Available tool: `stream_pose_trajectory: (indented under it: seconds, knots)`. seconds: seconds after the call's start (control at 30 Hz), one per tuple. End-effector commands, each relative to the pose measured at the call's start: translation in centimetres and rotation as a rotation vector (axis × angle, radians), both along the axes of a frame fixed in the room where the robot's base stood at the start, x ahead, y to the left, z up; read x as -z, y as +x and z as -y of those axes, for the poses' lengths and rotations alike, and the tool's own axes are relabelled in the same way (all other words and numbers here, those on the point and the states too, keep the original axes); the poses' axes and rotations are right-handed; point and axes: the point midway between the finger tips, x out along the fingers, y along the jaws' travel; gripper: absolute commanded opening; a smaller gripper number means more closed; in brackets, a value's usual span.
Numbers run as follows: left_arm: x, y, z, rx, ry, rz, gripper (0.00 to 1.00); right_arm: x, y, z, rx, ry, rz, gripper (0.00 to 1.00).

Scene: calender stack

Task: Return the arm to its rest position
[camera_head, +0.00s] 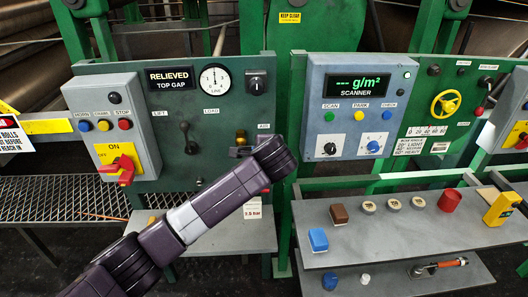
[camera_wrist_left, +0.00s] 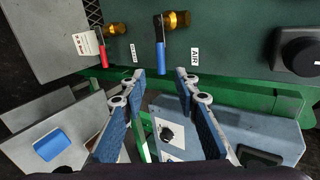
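My left arm (camera_head: 195,212) reaches from the lower left up to the green panel in the head view; its wrist hides the fingers there. In the left wrist view my left gripper (camera_wrist_left: 160,77) is open, its two fingers apart and empty. A blue valve lever (camera_wrist_left: 160,58) on a brass valve (camera_wrist_left: 178,20) lies just beyond the fingertips, its end lined up with the gap. It does not appear to be gripped; whether a finger touches it I cannot tell. My right arm and gripper are not in view.
A red valve lever (camera_wrist_left: 103,55) with a tag is beside the blue one. The panel has a black lever (camera_head: 185,135), a gauge (camera_head: 215,79) and a knob (camera_head: 257,83). A scanner box (camera_head: 345,105) is right. A grey shelf (camera_head: 390,232) holds blocks and discs.

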Motion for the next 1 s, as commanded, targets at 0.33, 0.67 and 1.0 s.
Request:
stream_pose_trajectory:
  seconds: [0.33, 0.67, 1.0]
  knots:
    - [-0.3, -0.5, 0.0, 0.000, 0.000, 0.000, 0.29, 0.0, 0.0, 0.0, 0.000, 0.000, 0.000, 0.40]
    - [7.8, -0.5, -1.7, -0.060, -0.108, -0.102, 0.29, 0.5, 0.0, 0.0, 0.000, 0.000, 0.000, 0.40]
    - [32.0, -6.8, -7.9, -0.312, -0.419, -0.368, 0.29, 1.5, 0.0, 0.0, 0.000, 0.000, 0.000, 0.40]
